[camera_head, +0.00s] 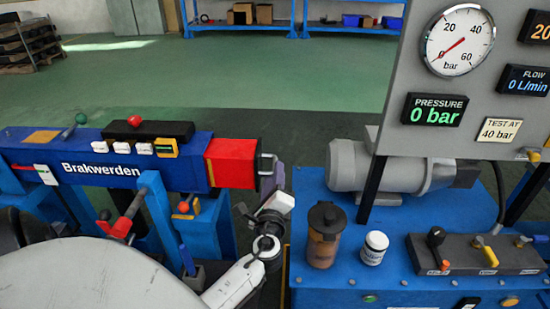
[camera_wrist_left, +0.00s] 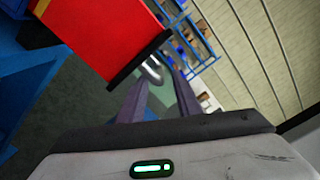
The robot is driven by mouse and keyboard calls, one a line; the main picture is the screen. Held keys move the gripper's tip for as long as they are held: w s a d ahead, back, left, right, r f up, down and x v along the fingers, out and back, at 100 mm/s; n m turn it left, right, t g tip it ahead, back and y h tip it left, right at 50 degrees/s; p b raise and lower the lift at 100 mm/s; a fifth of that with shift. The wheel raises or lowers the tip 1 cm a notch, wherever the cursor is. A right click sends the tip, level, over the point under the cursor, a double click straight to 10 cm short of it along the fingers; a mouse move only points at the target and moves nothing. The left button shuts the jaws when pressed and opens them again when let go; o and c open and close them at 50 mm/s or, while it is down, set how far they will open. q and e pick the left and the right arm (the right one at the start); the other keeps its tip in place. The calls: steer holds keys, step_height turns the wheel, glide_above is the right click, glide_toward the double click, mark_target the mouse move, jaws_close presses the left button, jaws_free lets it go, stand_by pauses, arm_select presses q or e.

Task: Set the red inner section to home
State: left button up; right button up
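The red inner section (camera_head: 231,162) sticks out of the right end of the blue boom marked "Brakwerden" (camera_head: 120,168). Its black-edged end carries a metal loop. In the left wrist view the red section (camera_wrist_left: 95,35) fills the upper left, with the metal loop (camera_wrist_left: 152,70) at its end. My left gripper (camera_head: 272,178) is at that end. In the wrist view its two fingers (camera_wrist_left: 158,82) are apart, with the loop just ahead of and between their tips. I cannot tell whether they touch it. My right gripper is not in view.
The blue bench to the right bears a grey motor (camera_head: 375,168), a brown bottle (camera_head: 323,235), a white jar (camera_head: 374,247) and a lever block (camera_head: 475,254). The gauge panel (camera_head: 480,80) reads 0 bar. Green floor behind is open.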

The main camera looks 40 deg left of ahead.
mark_target(275, 160)
arm_select(q)
steer(key=x, duration=0.8)
steer(key=shift+a, duration=0.1)
steer(key=shift+c, duration=0.3)
steer(key=shift+w, duration=0.1)
jaws_close()
